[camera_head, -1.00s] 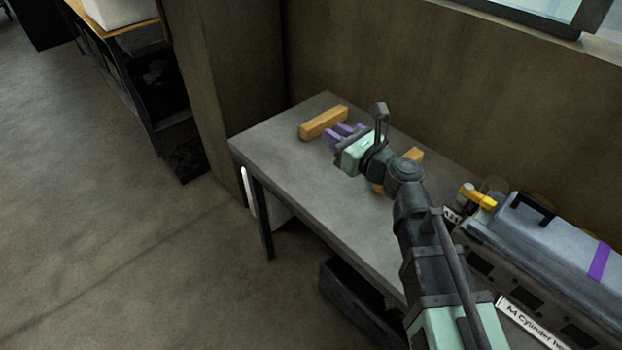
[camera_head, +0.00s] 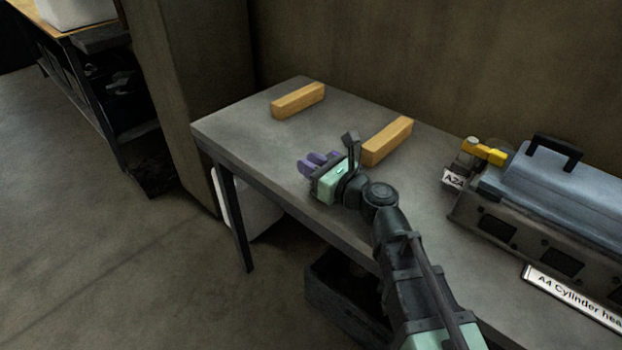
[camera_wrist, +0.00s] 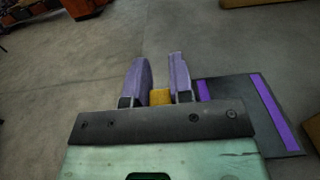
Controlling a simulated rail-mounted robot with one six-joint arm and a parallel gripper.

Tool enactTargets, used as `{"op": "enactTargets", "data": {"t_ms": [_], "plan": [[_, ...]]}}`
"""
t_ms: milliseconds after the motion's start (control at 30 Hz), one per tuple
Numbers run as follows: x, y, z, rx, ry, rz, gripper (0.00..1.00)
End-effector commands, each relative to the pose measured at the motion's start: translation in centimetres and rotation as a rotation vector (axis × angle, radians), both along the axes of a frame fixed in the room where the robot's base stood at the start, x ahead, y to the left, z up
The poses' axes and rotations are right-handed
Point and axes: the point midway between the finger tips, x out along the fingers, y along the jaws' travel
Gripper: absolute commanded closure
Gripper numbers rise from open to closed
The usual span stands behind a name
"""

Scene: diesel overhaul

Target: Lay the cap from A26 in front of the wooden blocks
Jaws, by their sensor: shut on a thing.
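Two wooden blocks lie on the grey table (camera_head: 240,128): the left block (camera_head: 298,100) and the right block (camera_head: 387,141). My gripper (camera_head: 308,162) has purple fingers and is on the front-edge side of the blocks, apart from both. In the wrist view its fingers (camera_wrist: 160,80) are shut on a small yellow-orange piece, the cap (camera_wrist: 160,97), mostly hidden between them. In the head view the cap is hidden by the gripper. I cannot tell its height above the table.
A grey-blue cover with a black handle (camera_head: 556,147) stands at the right. Beside it is a yellow fitting (camera_head: 483,150) with a tag (camera_head: 453,179) that seems to read A24. A dark panel with purple strips (camera_wrist: 245,105) shows in the wrist view. Bare table lies between the blocks.

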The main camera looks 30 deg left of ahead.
Motion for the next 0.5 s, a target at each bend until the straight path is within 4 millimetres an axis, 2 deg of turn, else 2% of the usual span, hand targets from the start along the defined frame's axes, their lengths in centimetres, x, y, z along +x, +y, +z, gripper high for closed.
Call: {"op": "enactTargets", "data": {"t_ms": [500], "plan": [[0.0, 0.0, -1.1, 0.0, 0.0, 0.0, 1.0]]}}
